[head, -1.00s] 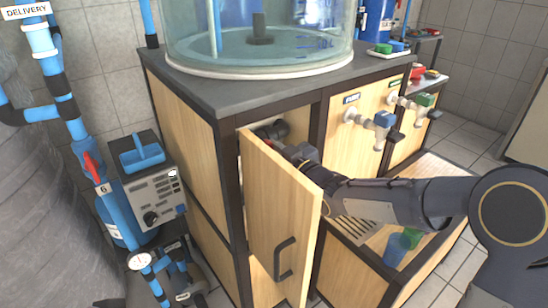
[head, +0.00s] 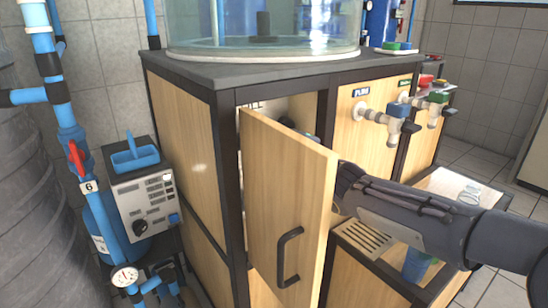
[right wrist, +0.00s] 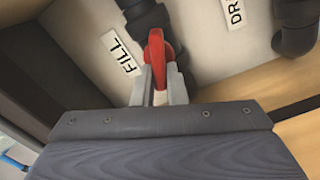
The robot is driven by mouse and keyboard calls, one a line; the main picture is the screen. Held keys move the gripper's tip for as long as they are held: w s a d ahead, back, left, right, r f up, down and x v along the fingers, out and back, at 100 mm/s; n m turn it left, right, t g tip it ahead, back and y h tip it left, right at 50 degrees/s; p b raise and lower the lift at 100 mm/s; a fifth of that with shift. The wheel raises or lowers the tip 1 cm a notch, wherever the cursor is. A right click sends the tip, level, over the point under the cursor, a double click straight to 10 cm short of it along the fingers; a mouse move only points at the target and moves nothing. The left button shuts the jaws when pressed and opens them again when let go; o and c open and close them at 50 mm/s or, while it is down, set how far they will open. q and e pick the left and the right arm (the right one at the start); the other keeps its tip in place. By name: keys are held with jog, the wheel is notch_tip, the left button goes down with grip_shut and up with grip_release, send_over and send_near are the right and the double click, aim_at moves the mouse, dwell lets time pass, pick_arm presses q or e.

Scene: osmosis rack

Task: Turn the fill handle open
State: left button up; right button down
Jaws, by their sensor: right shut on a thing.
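The red fill handle (right wrist: 157,50) sits on a dark pipe valve beside a white FILL label (right wrist: 121,54) in the right wrist view. My right gripper (right wrist: 158,86) is shut on this handle, with one grey finger on each side of its lower part. In the head view my right arm reaches in from the right behind the open wooden cabinet door (head: 285,200). The door hides the handle and most of the right gripper there. My left gripper is not in view.
A second label, partly cut off and starting DR, lies near another dark pipe (right wrist: 294,38). The door with its black pull (head: 288,257) stands close to my right forearm. Taps (head: 385,118) project from the front panel. A blue cup (head: 416,265) stands below.

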jog(key=shift+f+n+b, duration=0.2)
jog(key=shift+n+b, duration=0.5)
jog(key=shift+n, duration=0.45)
jog(key=shift+f+n+b, duration=0.15)
jog(key=shift+n+b, duration=0.5)
jog(key=shift+n, duration=0.5)
jog(key=c, duration=1.5)
grip_release()
jog(key=shift+o, duration=0.2)
jog(key=v, duration=0.7)
jog(key=shift+s+d+p, duration=0.2)
jog(key=shift+s+p, duration=0.15)
jog(key=shift+p, duration=0.1)
